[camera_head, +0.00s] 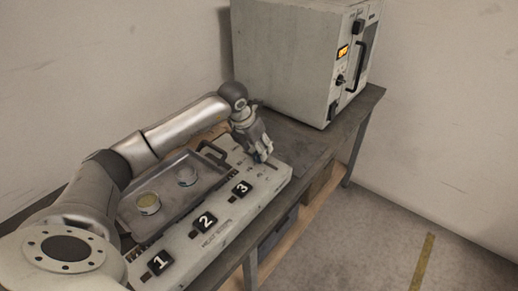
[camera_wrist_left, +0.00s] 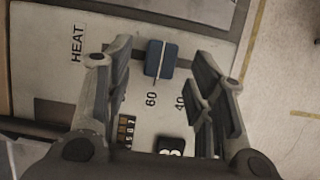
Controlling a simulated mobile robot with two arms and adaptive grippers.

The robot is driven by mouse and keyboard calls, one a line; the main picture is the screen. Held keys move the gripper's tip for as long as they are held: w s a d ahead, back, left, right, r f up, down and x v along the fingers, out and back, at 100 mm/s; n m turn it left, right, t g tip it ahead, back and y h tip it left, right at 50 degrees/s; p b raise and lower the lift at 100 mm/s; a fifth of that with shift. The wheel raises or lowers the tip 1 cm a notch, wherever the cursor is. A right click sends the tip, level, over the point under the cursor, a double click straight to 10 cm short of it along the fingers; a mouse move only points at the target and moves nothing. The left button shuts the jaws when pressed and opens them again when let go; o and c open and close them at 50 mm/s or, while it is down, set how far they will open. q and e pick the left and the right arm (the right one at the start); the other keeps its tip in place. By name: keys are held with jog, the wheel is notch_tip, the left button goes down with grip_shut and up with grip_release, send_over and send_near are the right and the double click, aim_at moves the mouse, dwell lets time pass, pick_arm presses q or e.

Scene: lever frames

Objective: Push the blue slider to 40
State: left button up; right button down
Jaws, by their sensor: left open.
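In the left wrist view the blue slider (camera_wrist_left: 160,58) sits on the pale panel (camera_wrist_left: 60,80). It stands above the printed 60 (camera_wrist_left: 151,99) and slightly to its right, nearer to it than to the printed 40 (camera_wrist_left: 181,102). My left gripper (camera_wrist_left: 168,72) is open, with one finger to the left of the slider and the other to its right. A gap shows on both sides. In the head view my left gripper (camera_head: 263,153) is low over the far end of the control panel (camera_head: 270,188) and largely hides the slider. My right gripper is in neither view.
A HEAT label (camera_wrist_left: 77,43) lies left of the slider. Number plates 1 (camera_head: 160,262), 2 (camera_head: 205,222) and 3 (camera_head: 242,188) line the panel. A tray (camera_head: 178,212) with round containers lies beside it. A large grey oven-like box (camera_head: 285,55) stands behind.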

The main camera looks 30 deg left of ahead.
pick_arm(q)
jog(key=x, duration=0.2)
jog(key=shift+w+f, duration=0.1)
jog(key=shift+f, duration=0.15)
jog(key=shift+w+f, duration=0.1)
jog(key=c, duration=0.6)
grip_shut()
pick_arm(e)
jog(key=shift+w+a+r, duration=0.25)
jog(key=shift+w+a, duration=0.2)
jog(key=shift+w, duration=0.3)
